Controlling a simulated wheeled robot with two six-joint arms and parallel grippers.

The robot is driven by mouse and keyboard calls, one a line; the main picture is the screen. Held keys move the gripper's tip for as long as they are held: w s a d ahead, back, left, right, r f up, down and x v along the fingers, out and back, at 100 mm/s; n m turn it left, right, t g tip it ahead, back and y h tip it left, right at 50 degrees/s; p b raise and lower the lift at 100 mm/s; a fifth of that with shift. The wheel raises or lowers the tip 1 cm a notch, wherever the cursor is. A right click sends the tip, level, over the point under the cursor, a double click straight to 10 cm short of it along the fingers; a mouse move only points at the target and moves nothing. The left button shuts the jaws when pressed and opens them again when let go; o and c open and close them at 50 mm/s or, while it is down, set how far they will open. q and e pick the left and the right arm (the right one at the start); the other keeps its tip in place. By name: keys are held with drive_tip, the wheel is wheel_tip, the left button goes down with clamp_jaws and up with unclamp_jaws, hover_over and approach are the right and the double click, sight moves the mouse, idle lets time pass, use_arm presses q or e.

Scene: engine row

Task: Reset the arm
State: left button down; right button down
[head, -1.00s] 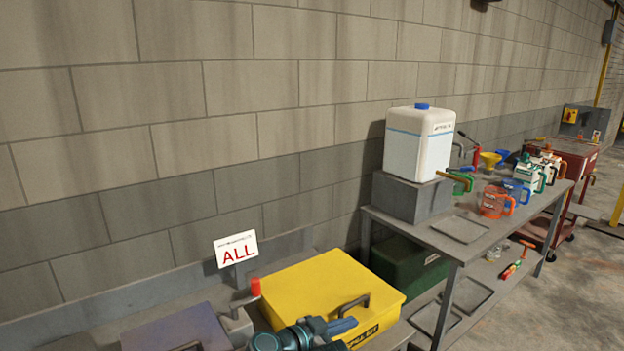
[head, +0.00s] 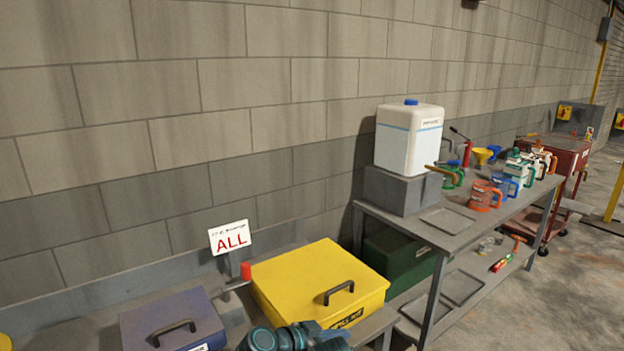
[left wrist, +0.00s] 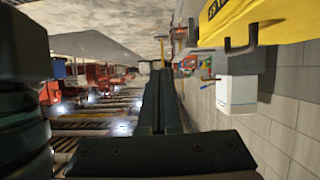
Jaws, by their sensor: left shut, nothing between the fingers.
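My left arm's dark teal end (head: 295,338) shows at the bottom edge of the head view, in front of the yellow spill kit case (head: 318,283). Its fingertips are not clear there. In the left wrist view my left gripper (left wrist: 160,80) has its two dark fingers together, with nothing between them. The yellow case (left wrist: 245,22) shows at the top right of that view, apart from the fingers. My right gripper is in neither view.
A purple case (head: 172,318) and a sign reading ALL (head: 230,237) stand left of the yellow case. To the right, a grey bench (head: 440,238) bears a white canister (head: 408,140) and several coloured jugs. A red cart (head: 560,160) stands beyond, and floor is open at the right.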

use_arm(q)
drive_tip(key=s+a+f+n+g+y, duration=0.3)
drive_tip(key=s+a+f+n+y, duration=0.25)
drive_tip(key=a, duration=0.65)
drive_tip(key=s+a+f+n+g+y, duration=0.2)
drive_tip(key=a+f+n+g+y, duration=0.3)
drive_tip(key=a+f, duration=0.45)
drive_tip(key=s+d+r+m+y, duration=0.2)
drive_tip(key=s+d, duration=0.4)
drive_tip(key=d, duration=0.3)
drive_tip(key=shift+d+m, duration=0.15)
drive_tip(key=shift+m, duration=0.5)
